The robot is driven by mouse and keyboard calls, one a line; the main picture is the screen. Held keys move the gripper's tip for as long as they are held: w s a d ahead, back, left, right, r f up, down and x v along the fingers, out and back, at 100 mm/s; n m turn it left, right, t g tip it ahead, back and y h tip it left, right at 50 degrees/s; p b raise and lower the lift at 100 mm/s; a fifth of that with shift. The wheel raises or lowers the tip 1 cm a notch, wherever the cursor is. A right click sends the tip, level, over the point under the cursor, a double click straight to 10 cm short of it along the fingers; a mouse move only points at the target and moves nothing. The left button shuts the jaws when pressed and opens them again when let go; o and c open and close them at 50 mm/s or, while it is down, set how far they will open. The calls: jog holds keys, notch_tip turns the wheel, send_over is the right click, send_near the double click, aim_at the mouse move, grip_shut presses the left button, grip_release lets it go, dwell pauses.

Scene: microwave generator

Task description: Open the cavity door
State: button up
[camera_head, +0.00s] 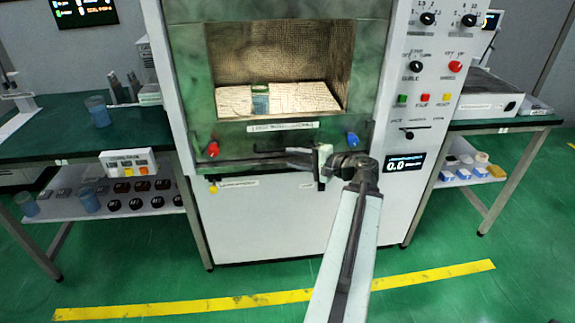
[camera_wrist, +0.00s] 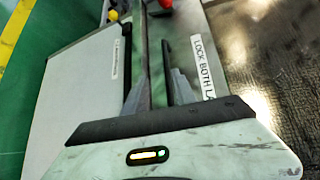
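The cavity door (camera_head: 375,60) is a green frame around a large window on the front of the white cabinet. It looks closed. A dark handle bar (camera_head: 270,150) runs below its "lock both latches" label; the bar also shows in the wrist view (camera_wrist: 201,65). A red latch knob (camera_head: 213,149) is at the lower left and a blue one (camera_head: 352,139) at the lower right. My gripper (camera_head: 308,158) is at the right end of the handle, low on the door. In the wrist view its two fingers (camera_wrist: 158,88) are apart; whether they touch the handle is unclear.
A beaker (camera_head: 260,102) stands behind the window. A control panel (camera_head: 425,70) is at the right. Green-topped benches stand at the left (camera_head: 50,135) and right (camera_head: 500,122). The floor in front is clear, with a yellow stripe (camera_head: 240,298).

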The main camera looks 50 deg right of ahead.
jog(key=shift+m+t+h, duration=0.5)
jog(key=w, duration=0.1)
jog(key=w+d, duration=0.1)
jog(key=w, duration=0.1)
jog(key=w+b, duration=0.1)
jog(key=w, duration=0.1)
jog(key=shift+w+d+f, duration=0.15)
jog(key=shift+w+d, duration=0.1)
jog(key=shift+d, duration=0.15)
grip_shut()
dwell(0.8)
